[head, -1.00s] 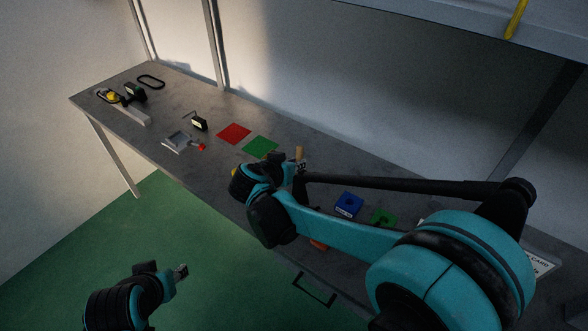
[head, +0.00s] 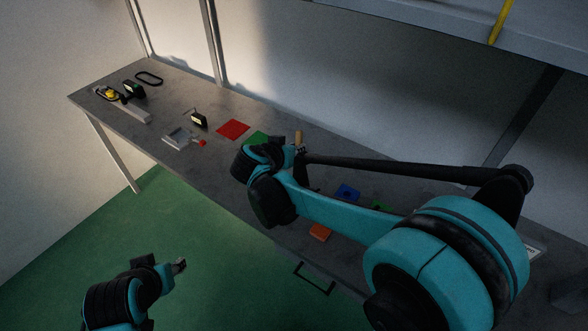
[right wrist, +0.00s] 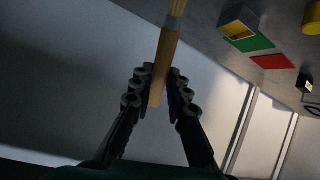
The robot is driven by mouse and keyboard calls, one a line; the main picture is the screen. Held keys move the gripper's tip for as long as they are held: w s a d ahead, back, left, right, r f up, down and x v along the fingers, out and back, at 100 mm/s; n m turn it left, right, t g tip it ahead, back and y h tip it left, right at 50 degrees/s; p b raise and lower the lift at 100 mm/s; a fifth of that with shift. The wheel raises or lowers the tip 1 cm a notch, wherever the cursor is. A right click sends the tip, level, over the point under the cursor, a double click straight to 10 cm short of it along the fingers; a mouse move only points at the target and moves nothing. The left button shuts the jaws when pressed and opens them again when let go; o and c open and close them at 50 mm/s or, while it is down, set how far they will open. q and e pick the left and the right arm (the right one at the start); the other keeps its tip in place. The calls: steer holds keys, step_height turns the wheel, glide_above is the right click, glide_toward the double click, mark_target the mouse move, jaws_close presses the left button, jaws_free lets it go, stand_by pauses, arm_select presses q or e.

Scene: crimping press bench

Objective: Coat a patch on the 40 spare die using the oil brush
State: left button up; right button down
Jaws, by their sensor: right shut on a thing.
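My right gripper (head: 299,150) is shut on the oil brush, whose wooden handle (head: 299,137) stands up above the bench. In the right wrist view the handle (right wrist: 168,55) lies between both fingers (right wrist: 160,88), and the brush's far end runs out of the picture. A blue block (head: 347,192), a green block (head: 380,206) and an orange block (head: 319,232) sit on the bench right of the gripper, partly behind my right arm. I cannot read which is the 40 spare die. My left gripper (head: 180,265) is over the floor, apart from everything; its jaws are too small to judge.
A yellow-lined open box (right wrist: 238,28) shows in the right wrist view. A shelf (head: 450,28) overhangs the right side.

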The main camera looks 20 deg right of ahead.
step_height(320, 180, up, 4)
steer(key=w+a+t+h+p, duration=0.1)
steer(key=a+t+p, duration=0.1)
steer(key=shift+m+t, duration=0.3)
step_height(320, 180, down, 4)
steer(key=b, duration=0.4)
steer(key=shift+a+f, duration=0.1)
steer(key=shift+f, duration=0.15)
